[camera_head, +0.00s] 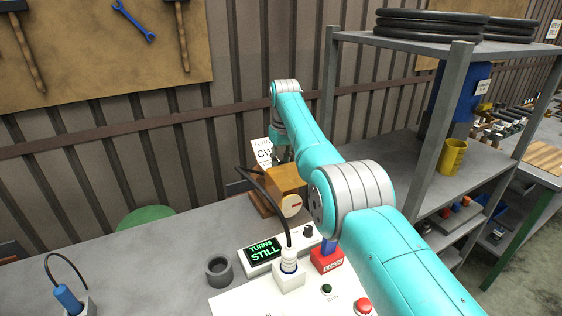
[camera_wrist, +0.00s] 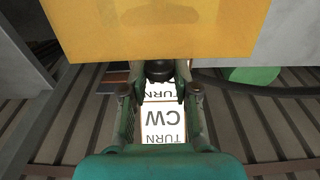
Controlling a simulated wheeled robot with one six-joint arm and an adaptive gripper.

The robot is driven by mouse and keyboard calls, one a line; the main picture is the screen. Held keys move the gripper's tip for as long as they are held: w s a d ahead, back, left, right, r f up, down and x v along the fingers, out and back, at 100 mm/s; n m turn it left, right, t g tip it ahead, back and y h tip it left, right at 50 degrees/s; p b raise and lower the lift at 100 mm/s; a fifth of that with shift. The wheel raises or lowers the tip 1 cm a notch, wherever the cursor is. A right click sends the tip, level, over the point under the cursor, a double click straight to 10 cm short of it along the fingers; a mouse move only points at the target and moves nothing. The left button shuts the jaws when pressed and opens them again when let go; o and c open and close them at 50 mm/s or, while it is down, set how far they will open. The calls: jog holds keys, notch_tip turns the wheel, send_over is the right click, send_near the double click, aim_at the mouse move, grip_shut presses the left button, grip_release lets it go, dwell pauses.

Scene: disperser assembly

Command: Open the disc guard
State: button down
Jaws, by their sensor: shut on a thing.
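A yellow box-like cover, likely the disc guard (camera_head: 287,180), stands on the bench in the head view, with a pale round disc face (camera_head: 291,206) bearing a red mark on its front. It fills the top of the wrist view (camera_wrist: 160,30). My gripper (camera_wrist: 160,82) has its two fingers on either side of a dark round knob (camera_wrist: 160,70) beside the yellow cover's edge, and is shut on it. In the head view my gripper is mostly hidden by the arm behind the cover. A white card (camera_wrist: 163,121) reading "TURN CW" shows beyond the fingers.
A display box (camera_head: 280,250) reads "TURNS STILL". A white plug (camera_head: 289,262) with a black cable, a grey ring (camera_head: 219,271), a red block (camera_head: 327,258) and a red button (camera_head: 363,306) are nearby. A grey shelf (camera_head: 400,42) stands right.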

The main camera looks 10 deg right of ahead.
jog(key=shift+f, duration=0.1)
dwell(0.3)
jog(key=c, duration=0.9)
grip_release()
notch_tip(320, 180, up, 12)
jog(key=s, duration=0.1)
jog(key=shift+d, duration=0.2)
